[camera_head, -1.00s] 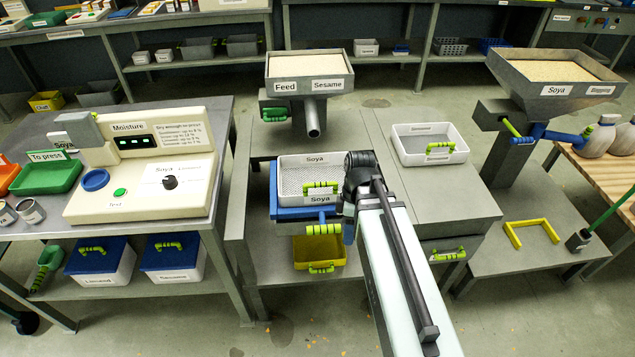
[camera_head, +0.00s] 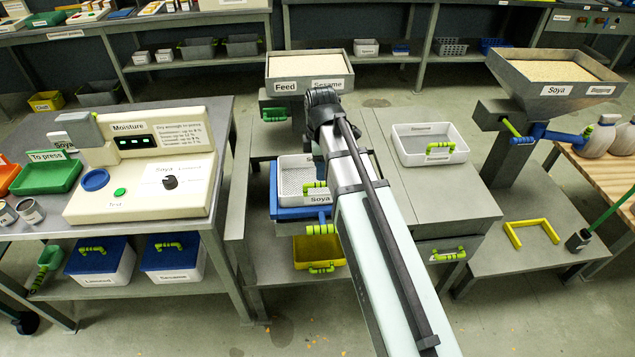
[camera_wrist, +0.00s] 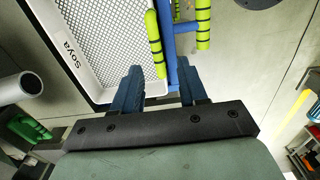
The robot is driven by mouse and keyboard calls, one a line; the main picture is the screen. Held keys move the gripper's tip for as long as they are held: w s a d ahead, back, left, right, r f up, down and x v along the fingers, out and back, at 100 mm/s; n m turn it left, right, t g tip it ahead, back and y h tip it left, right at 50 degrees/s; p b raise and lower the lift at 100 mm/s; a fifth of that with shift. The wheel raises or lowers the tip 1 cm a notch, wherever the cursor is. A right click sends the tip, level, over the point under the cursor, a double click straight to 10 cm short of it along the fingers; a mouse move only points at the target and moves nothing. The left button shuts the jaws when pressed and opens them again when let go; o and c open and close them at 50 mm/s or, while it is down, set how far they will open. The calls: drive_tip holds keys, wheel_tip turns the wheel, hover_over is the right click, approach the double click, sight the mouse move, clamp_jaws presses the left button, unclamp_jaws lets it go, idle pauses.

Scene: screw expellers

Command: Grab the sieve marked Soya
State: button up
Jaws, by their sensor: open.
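The white mesh sieve marked Soya (camera_head: 294,178) sits in a blue frame (camera_head: 283,213) on the middle bench, its right side hidden by my arm in the head view. A yellow-green handle (camera_head: 312,185) is on its front side. In the wrist view the sieve (camera_wrist: 105,40) is at the upper left, with its green handle (camera_wrist: 153,45) just beyond my gripper (camera_wrist: 160,88). My gripper is open and empty, its two dark blue fingers apart. The blue frame's bar and its own green handle (camera_wrist: 203,25) show beyond the right finger.
A Feed/Sesame hopper (camera_head: 290,68) with a spout stands behind the sieve; the spout (camera_wrist: 22,87) shows at left in the wrist view. A yellow bin (camera_head: 308,250) is below the Soya sieve.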

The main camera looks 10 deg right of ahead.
sight(320, 194)
drive_tip(key=shift+w+f, duration=0.2)
drive_tip(key=shift+f, duration=5.6)
clamp_jaws()
